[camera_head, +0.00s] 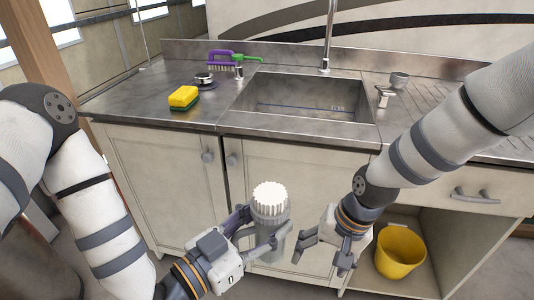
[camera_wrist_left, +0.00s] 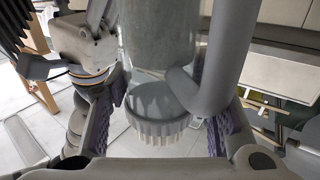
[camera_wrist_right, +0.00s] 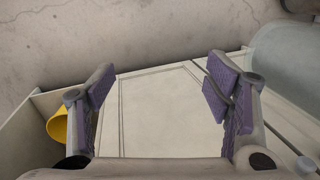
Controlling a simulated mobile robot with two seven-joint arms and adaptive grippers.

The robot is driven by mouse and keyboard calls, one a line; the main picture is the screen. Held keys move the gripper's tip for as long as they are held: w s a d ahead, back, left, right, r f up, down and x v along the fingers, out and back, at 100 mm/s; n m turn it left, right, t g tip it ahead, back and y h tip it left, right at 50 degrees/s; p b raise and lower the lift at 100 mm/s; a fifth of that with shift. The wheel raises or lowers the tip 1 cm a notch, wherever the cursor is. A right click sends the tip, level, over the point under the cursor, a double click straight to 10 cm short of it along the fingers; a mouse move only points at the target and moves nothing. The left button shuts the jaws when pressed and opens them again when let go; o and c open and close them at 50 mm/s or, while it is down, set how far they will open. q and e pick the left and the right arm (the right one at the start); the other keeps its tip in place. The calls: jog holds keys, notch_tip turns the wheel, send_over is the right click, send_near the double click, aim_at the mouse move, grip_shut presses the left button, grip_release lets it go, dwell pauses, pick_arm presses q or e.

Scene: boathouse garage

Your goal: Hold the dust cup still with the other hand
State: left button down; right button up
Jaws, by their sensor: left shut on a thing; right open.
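The dust cup (camera_head: 271,214) is a see-through grey cylinder with a white ribbed end that points up in the head view. My left gripper (camera_head: 260,230) is shut on it, in front of the cabinet doors. In the left wrist view the cup (camera_wrist_left: 158,55) stands between the purple-padded fingers, with a grey handle-like tube beside it. My right gripper (camera_head: 320,258) is open and empty, just right of the cup and apart from it. In the right wrist view a pale rounded shape at the upper right may be the cup; I cannot tell for certain.
A steel counter with a sink (camera_head: 305,97) is behind the grippers. A yellow bucket (camera_head: 400,252) stands in the open cabinet bay.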

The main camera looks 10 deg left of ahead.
jog(key=w+a+r, duration=0.4)
jog(key=w+r, duration=0.2)
jog(key=r, duration=0.4)
notch_tip(320, 180, up, 15)
jog(key=m+h, duration=0.3)
send_over(267, 192)
jog(key=shift+w, duration=0.3)
jog(key=shift+s+r, duration=0.1)
jog(key=shift+s, duration=0.15)
notch_tip(267, 192, down, 8)
jog(key=shift+r, duration=0.15)
